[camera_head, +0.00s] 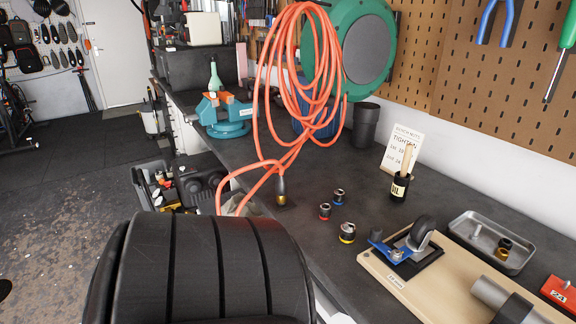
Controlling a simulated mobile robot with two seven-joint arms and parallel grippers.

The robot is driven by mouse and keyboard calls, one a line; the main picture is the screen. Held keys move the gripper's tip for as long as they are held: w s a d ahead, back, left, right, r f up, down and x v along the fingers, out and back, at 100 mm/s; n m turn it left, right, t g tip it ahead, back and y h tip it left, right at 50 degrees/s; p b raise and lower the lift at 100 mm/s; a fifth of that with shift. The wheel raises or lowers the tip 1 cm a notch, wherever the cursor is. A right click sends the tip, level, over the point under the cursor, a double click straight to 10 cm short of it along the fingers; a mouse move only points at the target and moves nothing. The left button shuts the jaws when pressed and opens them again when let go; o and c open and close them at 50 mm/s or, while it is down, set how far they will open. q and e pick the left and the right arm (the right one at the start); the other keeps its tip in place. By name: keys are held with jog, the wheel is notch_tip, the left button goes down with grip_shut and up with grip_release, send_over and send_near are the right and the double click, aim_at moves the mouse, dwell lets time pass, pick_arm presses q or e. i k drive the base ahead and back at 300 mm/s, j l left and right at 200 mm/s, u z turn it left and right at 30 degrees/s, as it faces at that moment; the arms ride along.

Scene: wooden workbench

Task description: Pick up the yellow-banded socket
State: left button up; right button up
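The yellow-banded socket (347,232) stands on the dark bench top near its front edge, left of the wooden board. It is a small dark metal cylinder with a yellow ring low down. A red-banded socket (325,211) stands behind it to the left, and a blue-banded socket (338,197) stands farther back. The three sockets are apart from each other. Nothing touches the yellow-banded one. Neither of my grippers shows in the head view.
The wooden board (403,291) carries a caster on a blue-and-black plate. A metal tray (462,227) holds small parts. An oil tin (398,188) with a brush stands behind. Orange hose (262,100) hangs at left. A large black ribbed shape (200,265) fills the lower left.

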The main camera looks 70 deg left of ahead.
aim_at(347, 233)
jog(key=u, duration=1.95)
